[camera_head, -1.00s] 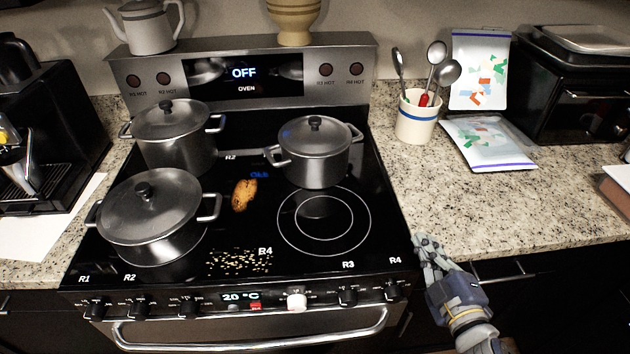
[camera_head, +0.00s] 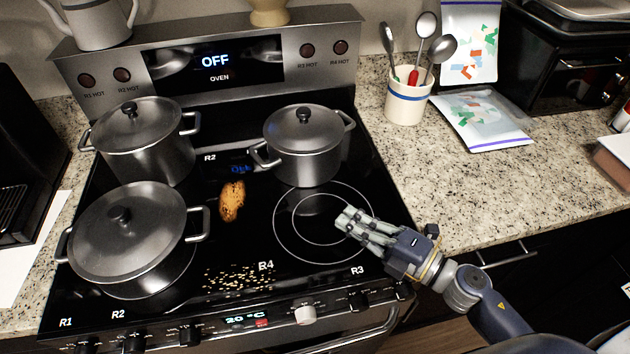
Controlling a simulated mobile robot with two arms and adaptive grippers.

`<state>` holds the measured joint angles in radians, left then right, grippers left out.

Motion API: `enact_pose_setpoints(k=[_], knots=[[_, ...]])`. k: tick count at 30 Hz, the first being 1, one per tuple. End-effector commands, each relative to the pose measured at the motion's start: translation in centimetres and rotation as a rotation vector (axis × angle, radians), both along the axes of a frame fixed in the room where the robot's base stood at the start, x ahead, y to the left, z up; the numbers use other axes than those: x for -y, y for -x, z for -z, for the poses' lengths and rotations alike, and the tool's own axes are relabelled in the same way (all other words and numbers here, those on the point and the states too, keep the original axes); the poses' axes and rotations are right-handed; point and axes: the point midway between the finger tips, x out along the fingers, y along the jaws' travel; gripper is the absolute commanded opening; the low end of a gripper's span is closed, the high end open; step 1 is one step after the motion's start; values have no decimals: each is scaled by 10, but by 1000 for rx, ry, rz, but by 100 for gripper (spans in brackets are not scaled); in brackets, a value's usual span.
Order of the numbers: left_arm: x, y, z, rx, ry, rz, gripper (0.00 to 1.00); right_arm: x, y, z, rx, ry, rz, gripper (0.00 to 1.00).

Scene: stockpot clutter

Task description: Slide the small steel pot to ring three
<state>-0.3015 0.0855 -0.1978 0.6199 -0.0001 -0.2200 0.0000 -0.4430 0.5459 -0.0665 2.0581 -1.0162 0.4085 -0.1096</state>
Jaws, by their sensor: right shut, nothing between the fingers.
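The small steel pot (camera_head: 304,160), with a lid and two side handles, stands at the back right of the black glass cooktop (camera_head: 240,252). An empty ring (camera_head: 292,240), drawn as two circles, lies in front of it near the R3 mark. My right gripper (camera_head: 347,219) is over the right part of that ring, shut and empty, apart from the pot and in front of it. My left gripper is not in view.
Two larger lidded pots stand on the left, one at the back (camera_head: 145,150) and one in front (camera_head: 128,240). A brown food piece (camera_head: 232,201) and scattered grains (camera_head: 238,279) lie on the glass. A utensil crock (camera_head: 407,100) stands on the right counter.

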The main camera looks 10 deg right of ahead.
Motion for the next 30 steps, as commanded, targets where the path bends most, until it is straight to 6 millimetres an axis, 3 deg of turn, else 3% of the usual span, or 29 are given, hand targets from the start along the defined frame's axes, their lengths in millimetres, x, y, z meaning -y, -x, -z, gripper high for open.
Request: enact_pose_setpoints(k=[3,6,14,21,30], knots=[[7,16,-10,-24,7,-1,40,-12,-16,-5,3,-3,1,0],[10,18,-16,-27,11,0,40,-23,-29,-5,3,-3,2,0],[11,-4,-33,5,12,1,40,-54,-65,-5,2,-3,1,0],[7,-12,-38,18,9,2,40,-49,-94,-2,-1,-2,4,0],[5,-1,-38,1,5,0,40,-49,-102,-1,-1,-2,2,0]])
